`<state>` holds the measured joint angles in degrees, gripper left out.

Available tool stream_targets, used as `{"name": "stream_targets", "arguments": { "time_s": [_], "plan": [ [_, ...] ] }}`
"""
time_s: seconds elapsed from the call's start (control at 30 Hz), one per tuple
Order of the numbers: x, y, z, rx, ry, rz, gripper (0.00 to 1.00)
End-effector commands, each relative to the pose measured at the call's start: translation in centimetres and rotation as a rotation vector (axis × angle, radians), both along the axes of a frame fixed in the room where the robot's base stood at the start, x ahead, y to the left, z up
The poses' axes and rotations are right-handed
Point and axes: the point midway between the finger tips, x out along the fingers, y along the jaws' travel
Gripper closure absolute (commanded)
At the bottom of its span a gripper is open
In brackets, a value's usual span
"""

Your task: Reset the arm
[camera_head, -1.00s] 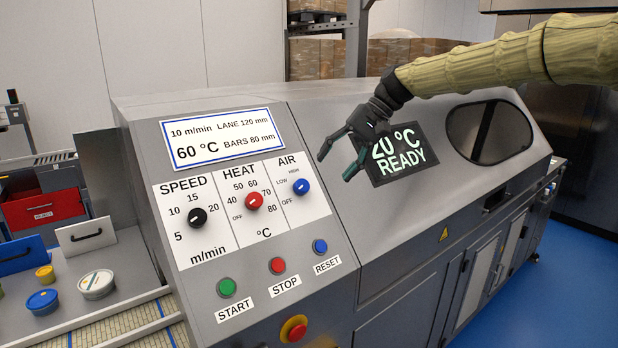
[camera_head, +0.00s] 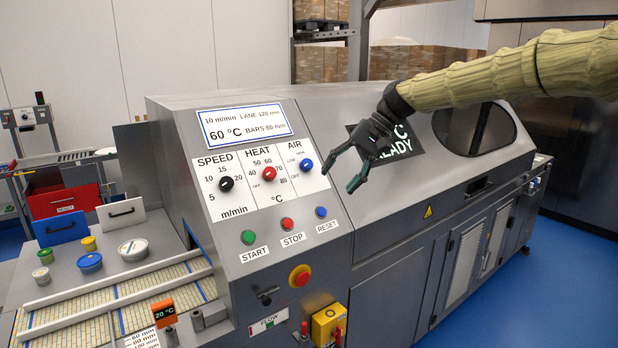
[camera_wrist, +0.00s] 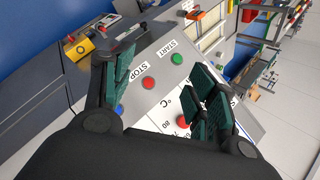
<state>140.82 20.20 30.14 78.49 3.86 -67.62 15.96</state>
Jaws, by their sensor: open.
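My gripper (camera_head: 340,174) is open and empty, held in the air in front of the machine's sloping front in the head view. My arm reaches in from the upper right in a tan sleeve. The gripper partly covers the dark display (camera_head: 397,150), of which "READY" can be read. The control panel (camera_head: 240,212) is left of the gripper, with a black SPEED knob (camera_head: 226,184), a red HEAT knob (camera_head: 269,174) and a blue AIR knob (camera_head: 306,165). In the wrist view my fingers (camera_wrist: 165,90) stand apart, with the red STOP button (camera_wrist: 148,83) visible between them.
The green START button (camera_head: 248,237) and blue RESET button (camera_head: 321,212) are below the knobs. A red emergency knob (camera_head: 300,276) and a yellow box (camera_head: 328,322) sit lower. Tubs, including a blue one (camera_head: 90,263), stand beside the slatted conveyor (camera_head: 160,285). Blue floor (camera_head: 530,290) is clear at right.

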Motion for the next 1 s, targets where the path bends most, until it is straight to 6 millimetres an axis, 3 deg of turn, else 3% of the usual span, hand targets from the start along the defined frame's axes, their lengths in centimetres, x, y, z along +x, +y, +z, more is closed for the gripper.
{"name": "stream_targets", "arguments": {
  "time_s": [0.27,0.47,0.77,1.0],
  "plan": [
    [1.2,1.1,-7.7,-0.03,0.019,-0.019,0.42],
    [0.6,1.7,-15.8,-0.066,0.024,-0.042,0.42],
    [-3.4,1.8,-32.6,-0.154,0.027,-0.082,0.42],
    [-9.2,0.6,-45.2,-0.235,0.021,-0.098,0.42]
  ]
}}
